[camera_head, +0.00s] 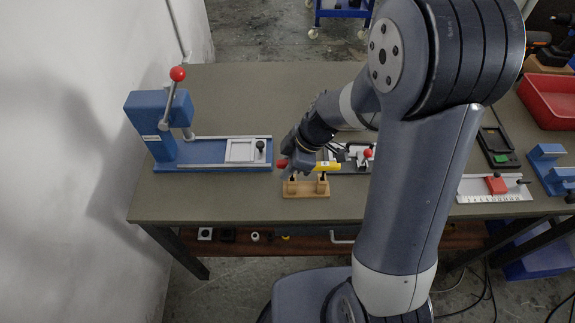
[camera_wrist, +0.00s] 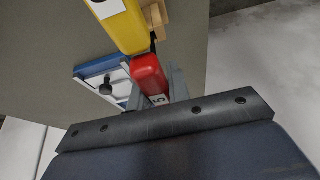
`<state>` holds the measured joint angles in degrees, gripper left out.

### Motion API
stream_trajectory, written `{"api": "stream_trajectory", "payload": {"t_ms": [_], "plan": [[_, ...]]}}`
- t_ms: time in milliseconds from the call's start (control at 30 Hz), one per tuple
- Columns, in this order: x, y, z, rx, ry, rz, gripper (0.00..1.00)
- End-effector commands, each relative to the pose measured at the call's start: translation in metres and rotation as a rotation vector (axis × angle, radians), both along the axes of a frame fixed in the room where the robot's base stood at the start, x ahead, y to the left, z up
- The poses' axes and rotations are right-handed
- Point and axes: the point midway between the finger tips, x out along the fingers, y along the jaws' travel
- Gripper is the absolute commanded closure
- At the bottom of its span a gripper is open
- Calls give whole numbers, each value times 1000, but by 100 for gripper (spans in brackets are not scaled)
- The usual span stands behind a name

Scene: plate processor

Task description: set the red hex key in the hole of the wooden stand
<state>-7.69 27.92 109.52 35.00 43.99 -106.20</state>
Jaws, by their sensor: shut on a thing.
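The red hex key's handle (camera_wrist: 148,76) lies between the fingers of my gripper (camera_wrist: 157,92) in the wrist view, and my gripper is shut on it. In the head view the red handle (camera_head: 282,164) pokes out on the left of my gripper (camera_head: 296,160), above the left part of the wooden stand (camera_head: 306,190). A yellow hex key (camera_head: 327,166) is at the stand's right part; its handle also shows in the wrist view (camera_wrist: 118,24), close to the red one. I cannot tell whether the red key's shaft is in a hole. Only a bit of the stand (camera_wrist: 156,20) shows in the wrist view.
A blue press (camera_head: 170,130) with a red-knobbed lever stands to the left. A grey fixture with a red knob (camera_head: 367,153) is just behind the stand at the right. A red tray (camera_head: 548,100) sits far right. The table front left of the stand is clear.

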Motion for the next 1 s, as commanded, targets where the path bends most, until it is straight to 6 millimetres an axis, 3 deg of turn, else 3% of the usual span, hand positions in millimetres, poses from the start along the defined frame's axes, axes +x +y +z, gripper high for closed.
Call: {"api": "stream_trajectory", "payload": {"t_ms": [967,1000], "plan": [[0,0,-10,0,0,0,100],[0,0,-10,0,0,0,82]]}}
